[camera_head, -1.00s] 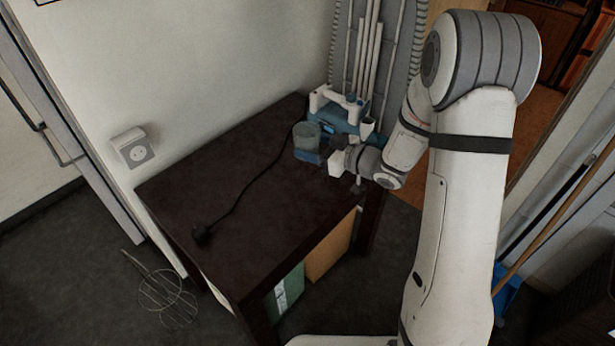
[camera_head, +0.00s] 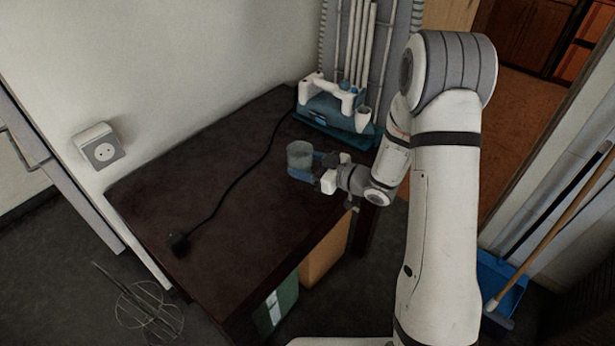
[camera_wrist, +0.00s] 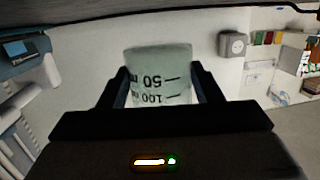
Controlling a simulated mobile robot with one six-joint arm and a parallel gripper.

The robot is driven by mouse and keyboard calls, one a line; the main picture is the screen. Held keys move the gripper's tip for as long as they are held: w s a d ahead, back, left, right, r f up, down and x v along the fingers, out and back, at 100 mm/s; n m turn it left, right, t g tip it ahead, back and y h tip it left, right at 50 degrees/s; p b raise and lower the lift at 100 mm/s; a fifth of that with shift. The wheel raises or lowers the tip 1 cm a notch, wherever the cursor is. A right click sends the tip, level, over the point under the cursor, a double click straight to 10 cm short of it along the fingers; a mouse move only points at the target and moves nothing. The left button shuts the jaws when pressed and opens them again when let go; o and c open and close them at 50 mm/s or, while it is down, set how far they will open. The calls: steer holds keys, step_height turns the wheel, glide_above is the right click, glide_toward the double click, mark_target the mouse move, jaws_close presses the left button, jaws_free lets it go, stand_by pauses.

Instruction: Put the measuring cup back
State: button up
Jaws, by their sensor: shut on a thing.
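The measuring cup (camera_head: 300,156) is a translucent, pale greenish cup. In the wrist view the cup (camera_wrist: 160,75) shows black marks reading 50 and 100 upside down, between the two dark fingers. My gripper (camera_head: 304,172) is shut on the cup, over the right part of the dark table (camera_head: 222,180). A blue and white appliance (camera_head: 338,108) with a cord stands at the table's back right corner, behind the cup and apart from it. Part of the appliance also shows at the left of the wrist view (camera_wrist: 38,75).
A black cord with a plug (camera_head: 179,242) lies across the table. A wall socket (camera_head: 99,147) is on the left wall. Long pale tubes (camera_head: 360,45) stand behind the appliance. A blue dustpan (camera_head: 500,283) and a broom stick are at right.

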steer(key=shift+s+a+f, duration=0.1)
steer(key=shift+a+f, duration=0.05)
steer(key=shift+f, duration=1.7)
steer(key=shift+f+b, duration=0.25)
steer(key=shift+b, duration=0.2)
steer(key=o, duration=1.1)
